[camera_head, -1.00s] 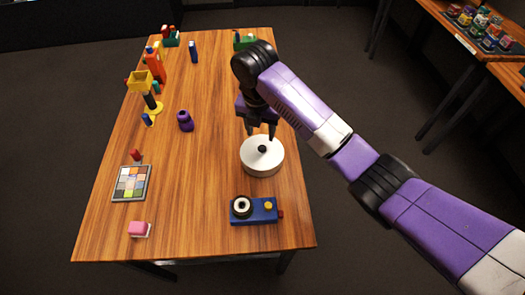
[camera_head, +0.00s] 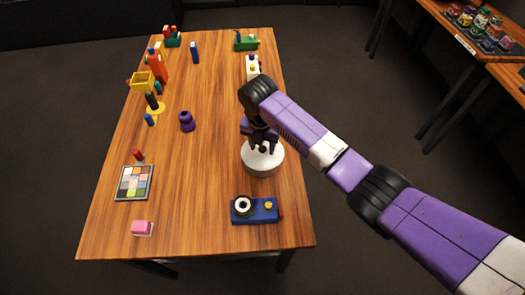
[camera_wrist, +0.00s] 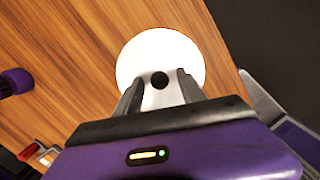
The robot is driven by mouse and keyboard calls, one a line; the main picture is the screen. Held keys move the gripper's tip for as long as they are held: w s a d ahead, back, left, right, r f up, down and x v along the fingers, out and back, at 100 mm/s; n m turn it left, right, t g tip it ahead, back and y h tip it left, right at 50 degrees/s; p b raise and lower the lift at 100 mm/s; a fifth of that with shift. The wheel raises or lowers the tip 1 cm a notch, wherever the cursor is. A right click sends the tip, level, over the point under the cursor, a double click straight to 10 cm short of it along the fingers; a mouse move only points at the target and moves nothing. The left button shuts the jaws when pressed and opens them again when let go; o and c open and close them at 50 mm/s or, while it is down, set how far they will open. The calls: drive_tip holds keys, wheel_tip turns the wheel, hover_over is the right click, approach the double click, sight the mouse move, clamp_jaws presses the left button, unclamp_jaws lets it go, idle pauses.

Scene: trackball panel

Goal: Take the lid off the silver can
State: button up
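The silver can (camera_head: 264,170) looks like a low, pale round drum at the right side of the wooden table. Its white lid (camera_wrist: 178,47) has a small black knob (camera_wrist: 159,80) in the middle. My gripper (camera_head: 263,146) is over the lid, pointing down. In the wrist view my gripper (camera_wrist: 160,78) is open, with one finger on each side of the knob and gaps between. I cannot tell whether the fingertips touch the lid. In the head view the fingers hide most of the knob.
A purple figure (camera_head: 187,121) is to the left. A colour chart (camera_head: 134,183) and pink block (camera_head: 142,228) lie at the left front. A white object (camera_head: 253,66) stands behind my arm. The table's middle is clear.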

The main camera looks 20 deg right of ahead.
clamp_jaws()
drive_tip(key=shift+r, duration=0.1)
